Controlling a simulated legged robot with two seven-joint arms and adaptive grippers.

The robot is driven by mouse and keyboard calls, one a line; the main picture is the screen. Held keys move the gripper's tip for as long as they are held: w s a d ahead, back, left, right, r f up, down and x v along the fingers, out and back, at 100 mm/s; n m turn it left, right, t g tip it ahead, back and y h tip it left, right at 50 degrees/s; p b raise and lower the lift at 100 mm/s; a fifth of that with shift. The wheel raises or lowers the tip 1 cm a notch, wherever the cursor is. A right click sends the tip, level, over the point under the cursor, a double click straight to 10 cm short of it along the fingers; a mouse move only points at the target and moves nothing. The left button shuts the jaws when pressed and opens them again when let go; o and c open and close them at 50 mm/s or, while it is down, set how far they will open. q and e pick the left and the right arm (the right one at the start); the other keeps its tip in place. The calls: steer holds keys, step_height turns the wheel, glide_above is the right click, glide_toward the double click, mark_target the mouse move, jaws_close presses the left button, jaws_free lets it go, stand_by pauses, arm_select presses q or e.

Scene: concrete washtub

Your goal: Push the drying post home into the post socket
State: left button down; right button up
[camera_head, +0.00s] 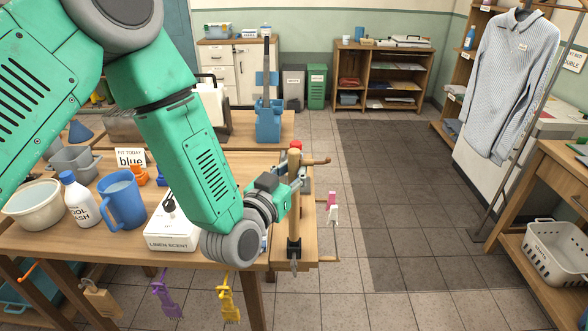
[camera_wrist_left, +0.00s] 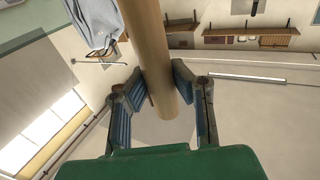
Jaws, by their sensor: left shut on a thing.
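The drying post (camera_head: 294,215) is a light wooden rod standing about upright at the table's right edge. My left gripper (camera_head: 299,184) is shut on it partway up, and its fingers sit on either side of the post. In the left wrist view the post (camera_wrist_left: 148,50) runs between the two blue-padded fingers of the same gripper (camera_wrist_left: 160,88). A dark fitting, seemingly the post socket (camera_head: 294,246), is at the post's lower end on the table edge. How deep the post sits in it I cannot tell. My right gripper is not in view.
A blue jug (camera_head: 122,200), a white bottle (camera_head: 80,200), a bowl (camera_head: 35,205) and a white linen-scent box (camera_head: 172,232) crowd the table left of the post. Pegs stick out at the table's right edge. The floor (camera_head: 400,190) to the right is clear.

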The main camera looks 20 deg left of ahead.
arm_select(q)
steer(key=shift+f+b, duration=0.4)
steer(key=shift+f, duration=0.15)
steer(key=c, duration=1.3)
jaws_free()
steer(key=shift+c, duration=0.2)
steer(key=shift+s, duration=0.25)
steer(key=s+a, duration=0.1)
steer(key=s, duration=0.6)
steer(key=shift+s+a, duration=0.15)
steer(key=shift+a, duration=0.05)
steer(key=shift+f, duration=0.1)
